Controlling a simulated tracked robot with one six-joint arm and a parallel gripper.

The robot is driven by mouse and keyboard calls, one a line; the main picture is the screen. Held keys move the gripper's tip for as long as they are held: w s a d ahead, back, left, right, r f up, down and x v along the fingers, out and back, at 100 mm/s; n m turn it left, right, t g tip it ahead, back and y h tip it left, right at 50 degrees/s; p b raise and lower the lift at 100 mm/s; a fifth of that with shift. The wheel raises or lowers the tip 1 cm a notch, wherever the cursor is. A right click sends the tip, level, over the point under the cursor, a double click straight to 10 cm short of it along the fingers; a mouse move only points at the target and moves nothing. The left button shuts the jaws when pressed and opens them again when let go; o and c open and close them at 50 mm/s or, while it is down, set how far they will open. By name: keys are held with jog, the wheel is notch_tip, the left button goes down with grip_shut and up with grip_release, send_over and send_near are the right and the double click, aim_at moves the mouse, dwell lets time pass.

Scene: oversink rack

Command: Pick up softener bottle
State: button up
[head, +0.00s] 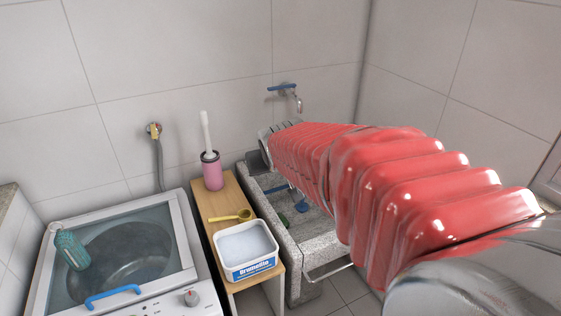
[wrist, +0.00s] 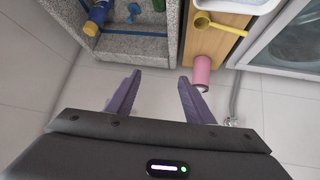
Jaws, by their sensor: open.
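A teal bottle (head: 72,250), likely the softener bottle, stands on the left part of the washing machine's glass lid in the head view. It is not seen in the wrist view. A blue bottle-like thing with a yellow end (wrist: 97,18) lies in the stone sink in the wrist view; I cannot tell what it holds. My gripper (wrist: 158,92) is open and empty, its two purple fingers apart above the tiled side. In the head view my red-sleeved arm reaches to the sink's far end and mostly hides the gripper, well right of the teal bottle.
The washing machine (head: 183,305) has a blue handle (head: 113,296). A wooden stand (head: 228,192) holds a pink brush holder (head: 212,172), a yellow scoop (head: 230,216) and a white tub (head: 250,262). The stone sink (head: 310,240) lies right, under a blue-handled tap (head: 283,87).

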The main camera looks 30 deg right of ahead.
jog(key=w+d+f+m+t+h, duration=0.1)
jog(key=w+d+f, duration=0.1)
jog(key=w+d, duration=0.35)
jog(key=w+d+f, duration=0.2)
jog(key=d, duration=0.6)
jog(key=w+d+f+m+t+h, duration=0.1)
jog(key=w+d+f, duration=0.2)
jog(key=d, duration=0.3)
jog(key=d+f+t, duration=0.1)
jog(key=d+f, duration=0.4)
jog(key=d, duration=0.3)
jog(key=d+f+h, duration=0.1)
jog(key=d+f, duration=0.5)
jog(key=d, duration=0.2)
jog(key=shift+w+d+m+t, duration=0.25)
jog(key=shift+w+m+t, duration=0.05)
jog(key=shift+t, duration=0.1)
jog(key=shift+f, duration=0.2)
jog(key=shift+w+d+f, duration=0.1)
jog(key=shift+w+f, duration=0.1)
jog(key=shift+f, duration=1.2)
jog(key=shift+w+d+f, duration=0.15)
jog(key=shift+w+f, duration=0.1)
jog(key=shift+f, duration=1.15)
jog(key=shift+w+d+f, duration=0.1)
jog(key=shift+w+f, duration=0.1)
jog(key=shift+f, duration=1.2)
jog(key=shift+w, duration=0.1)
jog(key=shift+x, duration=2.85)
